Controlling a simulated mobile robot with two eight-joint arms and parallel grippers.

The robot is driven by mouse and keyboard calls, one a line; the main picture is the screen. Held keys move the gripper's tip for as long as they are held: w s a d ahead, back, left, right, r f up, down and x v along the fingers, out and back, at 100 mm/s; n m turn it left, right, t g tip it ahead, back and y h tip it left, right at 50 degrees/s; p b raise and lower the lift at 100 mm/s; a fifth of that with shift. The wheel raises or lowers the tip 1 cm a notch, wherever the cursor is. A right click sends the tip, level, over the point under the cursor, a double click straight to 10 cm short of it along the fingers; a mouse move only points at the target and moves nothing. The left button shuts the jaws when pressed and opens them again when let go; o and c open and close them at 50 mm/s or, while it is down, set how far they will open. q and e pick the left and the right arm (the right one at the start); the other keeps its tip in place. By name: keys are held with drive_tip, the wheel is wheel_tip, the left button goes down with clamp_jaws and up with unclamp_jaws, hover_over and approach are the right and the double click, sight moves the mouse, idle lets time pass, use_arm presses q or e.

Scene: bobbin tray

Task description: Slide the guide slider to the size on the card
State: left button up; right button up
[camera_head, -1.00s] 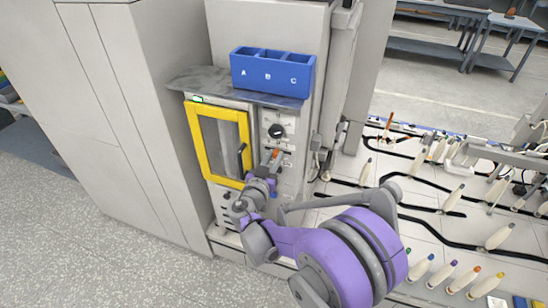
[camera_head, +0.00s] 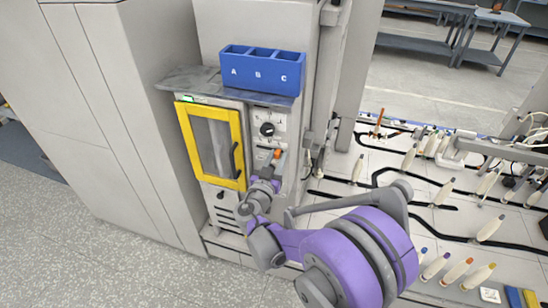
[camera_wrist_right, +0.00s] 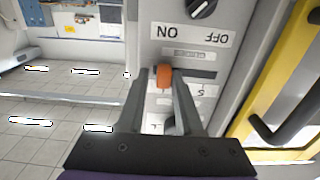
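The guide slider's orange knob (camera_head: 278,153) sits on the grey control panel below the black dial, and it also shows in the right wrist view (camera_wrist_right: 164,76) at a dark slot. My right gripper (camera_head: 273,164) is at the panel, just below the knob. In the right wrist view its fingers (camera_wrist_right: 162,88) stand on either side of the knob, with a gap visible on each side. Upside-down size letters (camera_wrist_right: 202,91) show beside the right finger; the fingers hide part of the scale. I cannot make out the size card. My left gripper is not in view.
A yellow-framed door (camera_head: 212,146) with a black handle (camera_head: 235,160) is left of the panel. A black dial (camera_head: 267,129) with ON and OFF labels is above the slider. A blue A-B-C bin (camera_head: 262,72) stands on the grey shelf. Bobbins on pegs fill the right side.

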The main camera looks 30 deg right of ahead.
drive_tip(key=shift+o, duration=1.2)
drive_tip(key=shift+s, duration=0.1)
drive_tip(key=shift+a, duration=0.1)
drive_tip(key=shift+s+a, duration=0.15)
drive_tip(key=shift+a, duration=0.15)
drive_tip(key=v, duration=1)
drive_tip(key=shift+s+d, duration=0.1)
drive_tip(key=shift+d, duration=0.05)
